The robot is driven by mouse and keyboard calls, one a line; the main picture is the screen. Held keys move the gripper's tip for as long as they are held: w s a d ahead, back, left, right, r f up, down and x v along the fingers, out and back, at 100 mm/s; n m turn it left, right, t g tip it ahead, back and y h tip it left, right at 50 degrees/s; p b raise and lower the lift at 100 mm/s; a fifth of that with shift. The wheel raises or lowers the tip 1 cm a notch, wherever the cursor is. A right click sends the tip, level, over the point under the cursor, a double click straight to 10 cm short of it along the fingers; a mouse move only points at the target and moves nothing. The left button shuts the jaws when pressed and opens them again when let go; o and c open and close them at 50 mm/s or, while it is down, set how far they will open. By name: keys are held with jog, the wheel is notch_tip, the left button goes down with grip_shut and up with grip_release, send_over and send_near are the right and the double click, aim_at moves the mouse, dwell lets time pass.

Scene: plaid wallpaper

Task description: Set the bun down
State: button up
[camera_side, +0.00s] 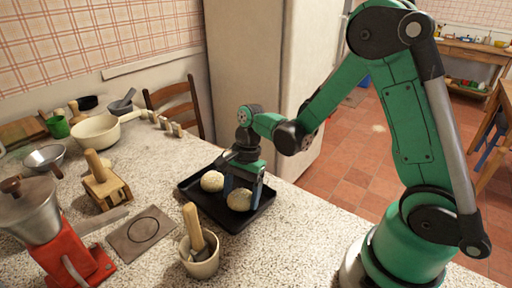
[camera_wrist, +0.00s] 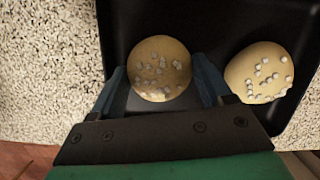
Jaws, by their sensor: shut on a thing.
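My gripper (camera_side: 242,190) is over the black tray (camera_side: 190,190), pointing down, with its blue fingers on either side of a round seeded bun (camera_side: 239,200). It is shut on this bun. In the wrist view the held bun (camera_wrist: 160,68) sits between the two fingertips (camera_wrist: 162,82). The bun is low over the tray floor; I cannot tell whether it touches it. A second seeded bun (camera_side: 212,181) lies in the tray to the left, and in the wrist view it shows at the right (camera_wrist: 260,72), outside the fingers.
A pot with a wooden-handled tool (camera_side: 201,262) stands in front of the tray. A grey mat with a circle (camera_side: 142,235), a wooden press (camera_side: 105,188) and a red grinder (camera_side: 70,260) are to the left. The speckled worktop right of the tray is clear.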

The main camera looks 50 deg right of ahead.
jog(key=shift+f, duration=0.15)
jog(key=o, duration=1)
jog(key=s+v, duration=0.1)
jog(key=v, duration=1.1)
jog(key=s+a+n+t+h, duration=0.1)
jog(key=n+t, duration=0.1)
jog(key=n, duration=0.3)
jog(key=s+a+r+n+t+h, duration=0.1)
jog(key=n+t, duration=0.2)
jog(key=n, duration=0.2)
jog(key=s+a+n+t+h, duration=0.1)
jog(key=s+n+t, duration=0.1)
jog(key=n, duration=0.4)
jog(key=shift+r+t, duration=0.25)
jog(key=shift+t, duration=0.15)
